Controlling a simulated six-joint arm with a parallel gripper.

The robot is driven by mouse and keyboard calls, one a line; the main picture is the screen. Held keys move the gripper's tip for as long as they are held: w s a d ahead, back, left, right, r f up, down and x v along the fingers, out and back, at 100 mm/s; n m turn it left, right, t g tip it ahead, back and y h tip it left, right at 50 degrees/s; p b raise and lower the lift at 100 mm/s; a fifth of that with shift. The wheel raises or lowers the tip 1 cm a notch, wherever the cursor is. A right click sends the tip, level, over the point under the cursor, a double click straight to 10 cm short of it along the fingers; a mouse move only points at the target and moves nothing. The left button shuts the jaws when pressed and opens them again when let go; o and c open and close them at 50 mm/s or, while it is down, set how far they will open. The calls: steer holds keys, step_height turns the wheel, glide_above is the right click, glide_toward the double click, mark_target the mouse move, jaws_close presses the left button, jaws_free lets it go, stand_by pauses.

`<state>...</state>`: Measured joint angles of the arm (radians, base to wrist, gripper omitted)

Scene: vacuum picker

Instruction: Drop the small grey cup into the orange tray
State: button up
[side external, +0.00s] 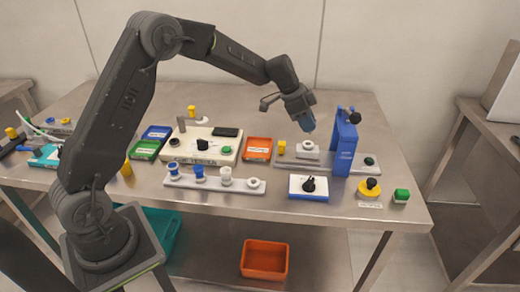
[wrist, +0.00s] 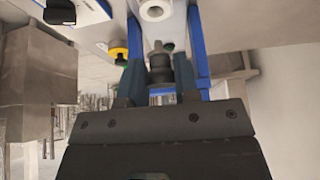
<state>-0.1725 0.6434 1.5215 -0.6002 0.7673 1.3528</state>
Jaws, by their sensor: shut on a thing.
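My gripper (side external: 307,122) is up in the air over the right half of the table, above a white block, and points down with a slight tilt. In the wrist view a small grey stepped piece (wrist: 160,68) shows between the dark fingers; I take it as the small grey cup. In the side view only a blue patch shows at the gripper's tip, and the cup cannot be made out there. An orange tray (side external: 258,149) lies on the table to the left of my gripper. An orange bin (side external: 264,260) stands on the lower shelf.
A tall blue frame (side external: 345,150) stands close to the right of my gripper. Below are the white block (side external: 308,153) and a box with a black knob (side external: 308,186). A white strip (side external: 213,187) carries several cups. Green (side external: 146,150) and blue trays (side external: 157,133) lie farther left.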

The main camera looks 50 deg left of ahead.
stand_by(0.4)
steer(key=s+a, duration=0.2)
steer(key=a, duration=0.1)
steer(key=s+a, duration=0.3)
steer(key=a, duration=0.1)
steer(key=s+a, duration=0.3)
steer(key=a, duration=0.1)
steer(key=shift+s+r, duration=0.2)
steer(key=shift+r, duration=0.05)
jaws_close()
steer(key=shift+s+a+f, duration=0.1)
steer(key=shift+f, duration=1.4)
steer(key=shift+s+a+f, duration=0.1)
steer(key=shift+f, duration=1.4)
steer(key=o, duration=1.1)
jaws_free()
